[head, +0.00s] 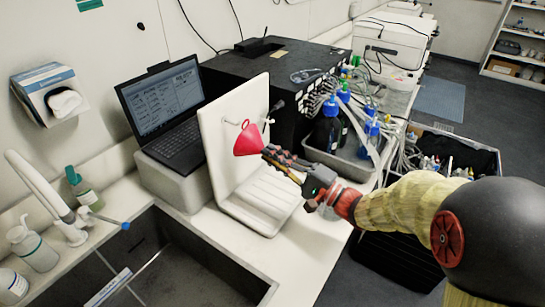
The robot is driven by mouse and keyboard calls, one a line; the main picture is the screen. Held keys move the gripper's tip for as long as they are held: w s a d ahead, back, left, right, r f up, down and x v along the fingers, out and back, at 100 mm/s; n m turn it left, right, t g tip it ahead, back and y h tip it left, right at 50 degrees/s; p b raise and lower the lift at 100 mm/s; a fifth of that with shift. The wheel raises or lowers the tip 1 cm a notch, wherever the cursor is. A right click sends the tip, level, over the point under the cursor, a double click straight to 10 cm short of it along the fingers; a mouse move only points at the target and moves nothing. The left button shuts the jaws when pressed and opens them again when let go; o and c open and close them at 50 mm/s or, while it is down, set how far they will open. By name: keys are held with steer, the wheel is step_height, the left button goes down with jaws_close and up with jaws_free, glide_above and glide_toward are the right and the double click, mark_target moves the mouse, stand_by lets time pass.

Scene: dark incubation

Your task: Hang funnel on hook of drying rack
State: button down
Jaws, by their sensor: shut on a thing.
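A red funnel (248,140) is at the upper part of the white drying rack (225,165), in front of its upright back panel. My gripper (268,155) reaches in from the right and is shut on the funnel's right side. A small hook (232,123) shows on the panel just left of and above the funnel. Another dark-tipped peg (276,106) sticks out to the upper right. I cannot tell whether the funnel touches the hook. The gripper's fingertips are partly hidden against the funnel.
A laptop (165,110) stands on a block left of the rack. A sink (150,255) lies in front. A metal tray (345,163) with blue-capped bottles (326,125) stands right of the rack, close behind my gripper. The bench front by the rack is clear.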

steer(key=shift+w+a+b, duration=0.45)
steer(key=shift+w+a, duration=0.05)
steer(key=shift+a, duration=0.05)
stand_by(0.4)
steer(key=shift+w+a+f+b, duration=0.3)
steer(key=shift+w+a+b, duration=0.25)
steer(key=shift+b, duration=0.25)
steer(key=shift+w+a+f+b, duration=0.35)
steer(key=shift+a+b, duration=0.3)
steer(key=shift+b, duration=0.15)
stand_by(1.3)
stand_by(0.3)
steer(key=c, duration=1.8)
jaws_free()
steer(key=shift+o, duration=0.8)
steer(key=o, duration=0.4)
steer(key=shift+r+b+v, duration=0.1)
steer(key=shift+b+v, duration=0.45)
steer(key=shift+v, duration=1.2)
steer(key=shift+r+b+v, duration=0.15)
steer(key=shift+b+v, duration=0.35)
steer(key=shift+v, duration=1.25)
